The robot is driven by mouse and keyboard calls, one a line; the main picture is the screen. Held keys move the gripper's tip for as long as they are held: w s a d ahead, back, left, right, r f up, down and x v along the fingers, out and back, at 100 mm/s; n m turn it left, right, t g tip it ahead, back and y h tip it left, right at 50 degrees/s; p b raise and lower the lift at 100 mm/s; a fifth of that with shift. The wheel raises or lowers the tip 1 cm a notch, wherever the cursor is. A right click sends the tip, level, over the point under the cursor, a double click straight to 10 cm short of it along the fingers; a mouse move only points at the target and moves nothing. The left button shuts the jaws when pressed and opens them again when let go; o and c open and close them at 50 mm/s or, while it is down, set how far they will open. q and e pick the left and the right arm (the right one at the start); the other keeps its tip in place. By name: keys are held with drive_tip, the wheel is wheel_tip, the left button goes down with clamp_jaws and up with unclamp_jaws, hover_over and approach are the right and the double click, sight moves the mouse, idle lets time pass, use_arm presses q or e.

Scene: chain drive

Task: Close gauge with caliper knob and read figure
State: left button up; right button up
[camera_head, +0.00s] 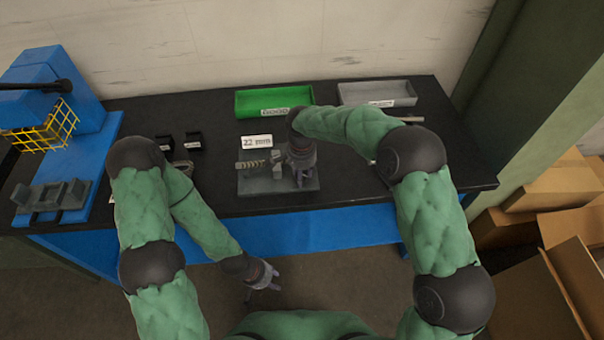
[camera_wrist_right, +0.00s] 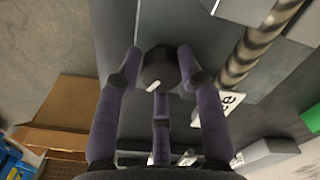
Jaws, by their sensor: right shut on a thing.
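The gauge (camera_head: 247,186), a grey plate with upright blocks, sits near the table's front edge.
A green tray (camera_head: 274,98) labelled GOOD and a grey tray (camera_head: 376,93) stand at the table's back. Small black holders (camera_head: 194,143) and a blue press (camera_head: 60,90) with a yellow guard are at left. Cardboard boxes (camera_head: 555,187) lie on the right.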

drive_tip(key=shift+s+a+f, duration=0.1)
drive_tip(key=shift+s+f, duration=0.25)
drive_tip(key=o, duration=1.1)
drive_tip(key=shift+w+r, duration=0.15)
drive_tip(key=shift+r, duration=0.1)
drive_tip(key=shift+w+r, duration=0.1)
drive_tip(key=shift+r, duration=0.25)
wheel_tip(320, 180, up, 11)
drive_tip(key=shift+a+r, duration=0.1)
drive_tip(key=shift+r, duration=0.05)
